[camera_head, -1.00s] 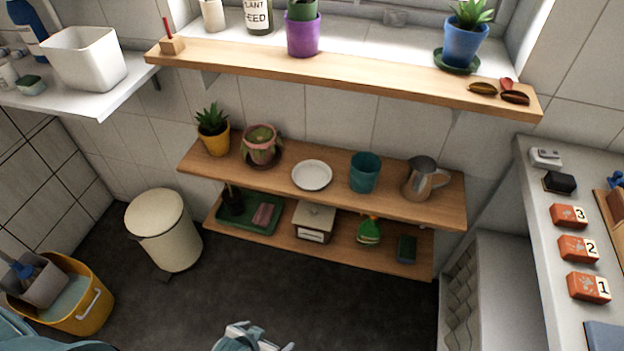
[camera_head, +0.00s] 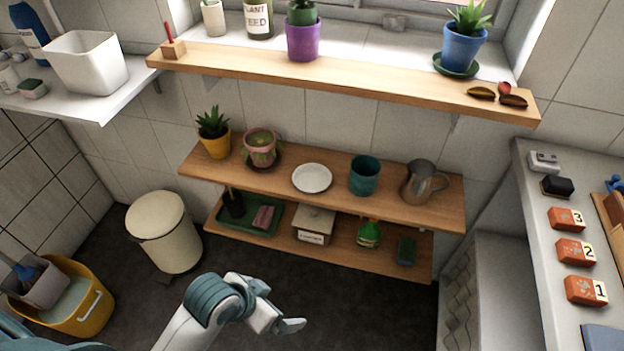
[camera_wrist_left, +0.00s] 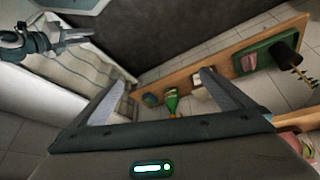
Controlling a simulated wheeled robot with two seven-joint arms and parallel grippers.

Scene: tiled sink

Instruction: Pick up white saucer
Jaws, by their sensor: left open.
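The white saucer (camera_head: 312,178) lies on the middle wooden shelf (camera_head: 290,192), between a pink plant pot and a teal cup. My left gripper (camera_head: 291,326) is in front of and below the shelves, well apart from the saucer. In the left wrist view its two fingers (camera_wrist_left: 163,80) are spread with nothing between them. The saucer cannot be made out in that view. My right gripper (camera_wrist_left: 78,37) shows small at the upper left of the left wrist view; its jaw state is unclear.
The teal cup (camera_head: 364,175) stands right of the saucer, with a metal pitcher (camera_head: 419,182) beyond it. The pink pot (camera_head: 261,147) is on its left. An upper shelf (camera_head: 350,77) overhangs. A lower shelf (camera_head: 345,250) holds several items.

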